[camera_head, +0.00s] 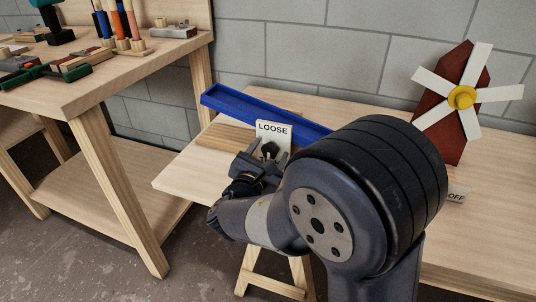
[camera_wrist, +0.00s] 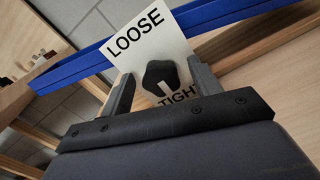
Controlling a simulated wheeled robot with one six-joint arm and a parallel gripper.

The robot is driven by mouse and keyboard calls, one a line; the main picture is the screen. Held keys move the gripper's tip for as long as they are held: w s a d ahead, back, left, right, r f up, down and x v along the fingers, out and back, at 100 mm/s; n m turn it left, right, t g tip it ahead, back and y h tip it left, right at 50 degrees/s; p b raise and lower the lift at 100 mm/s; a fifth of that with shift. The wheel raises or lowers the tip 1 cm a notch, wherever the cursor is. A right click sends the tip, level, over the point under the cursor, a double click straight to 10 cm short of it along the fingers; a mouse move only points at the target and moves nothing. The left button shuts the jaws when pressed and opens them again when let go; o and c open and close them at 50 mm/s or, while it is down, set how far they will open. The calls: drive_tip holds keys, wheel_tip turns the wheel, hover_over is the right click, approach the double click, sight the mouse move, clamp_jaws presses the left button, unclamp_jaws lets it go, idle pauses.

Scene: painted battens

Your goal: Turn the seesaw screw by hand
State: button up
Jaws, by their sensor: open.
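The seesaw is a blue batten (camera_head: 265,111) on a wooden base (camera_head: 218,137); the batten also crosses the wrist view (camera_wrist: 90,62). A white plate marked LOOSE and TIGHT (camera_head: 274,129) stands in front of it, and it fills the middle of the wrist view (camera_wrist: 142,40). The black screw knob (camera_wrist: 162,77) with a pale pointer mark sits on the plate; the mark points down toward TIGHT. My gripper (camera_wrist: 162,85) is open, with one finger on each side of the knob. No clear contact shows. In the head view my gripper (camera_head: 269,152) is at the plate, and my arm hides the batten's right part.
A red board with a white-bladed windmill (camera_head: 462,97) stands at the right of the table (camera_head: 185,172). A plate reading OFF (camera_head: 456,194) is below it. A workbench (camera_head: 115,75) with tools stands at left. A grey block wall (camera_head: 330,50) is behind.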

drive_tip(key=shift+c, duration=0.6)
drive_tip(key=c, duration=0.9)
